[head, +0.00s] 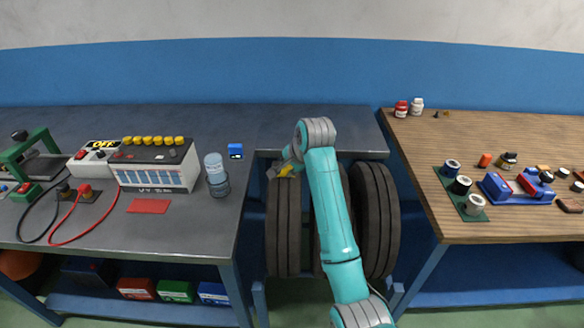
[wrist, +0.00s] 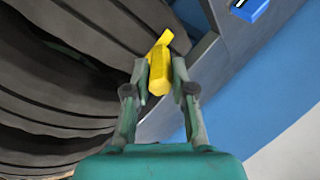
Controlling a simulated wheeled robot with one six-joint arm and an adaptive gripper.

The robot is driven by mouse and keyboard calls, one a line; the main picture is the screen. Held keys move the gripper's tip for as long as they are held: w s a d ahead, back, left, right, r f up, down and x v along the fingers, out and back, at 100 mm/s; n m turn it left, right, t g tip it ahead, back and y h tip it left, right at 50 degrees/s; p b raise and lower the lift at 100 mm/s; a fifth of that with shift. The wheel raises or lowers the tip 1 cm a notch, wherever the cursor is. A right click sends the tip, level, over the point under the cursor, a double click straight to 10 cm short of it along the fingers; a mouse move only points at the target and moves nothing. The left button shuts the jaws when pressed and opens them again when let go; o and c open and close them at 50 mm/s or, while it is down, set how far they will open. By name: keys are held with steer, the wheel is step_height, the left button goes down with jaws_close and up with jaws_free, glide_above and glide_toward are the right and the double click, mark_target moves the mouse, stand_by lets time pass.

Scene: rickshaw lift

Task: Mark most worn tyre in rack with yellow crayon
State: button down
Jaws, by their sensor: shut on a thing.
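My gripper (wrist: 158,85) is shut on the yellow crayon (wrist: 159,68) in the wrist view. In the head view, the crayon (head: 286,170) shows at the end of my arm, above the left tyre. Tyres stand in the rack between the two benches: a left tyre (head: 283,235) and a right tyre (head: 376,220), with another partly hidden behind my arm. In the wrist view, grooved tyre treads (wrist: 60,75) fill the left side, close beside the gripper. I cannot tell whether the crayon touches a tyre. The wear of each tread is too small to compare.
A grey bench (head: 225,125) with a battery (head: 155,165), a bottle (head: 216,175) and a small blue box (head: 235,151) stands left. A wooden bench (head: 430,150) with small parts stands right. A blue wall (head: 300,75) lies behind.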

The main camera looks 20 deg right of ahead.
steer(key=shift+w+a, duration=0.1)
steer(key=shift+a, duration=0.25)
steer(key=shift+d, duration=0.1)
steer(key=shift+s+d, duration=0.2)
steer(key=shift+d, duration=0.3)
steer(key=shift+s+d, duration=0.15)
steer(key=shift+d, duration=0.3)
steer(key=shift+a, duration=0.1)
steer(key=shift+w+a, duration=0.2)
steer(key=shift+a, duration=0.3)
steer(key=shift+w+a, duration=0.15)
steer(key=shift+a, duration=0.35)
steer(key=shift+d, duration=0.15)
steer(key=shift+s+d, duration=0.15)
steer(key=shift+d, duration=0.25)
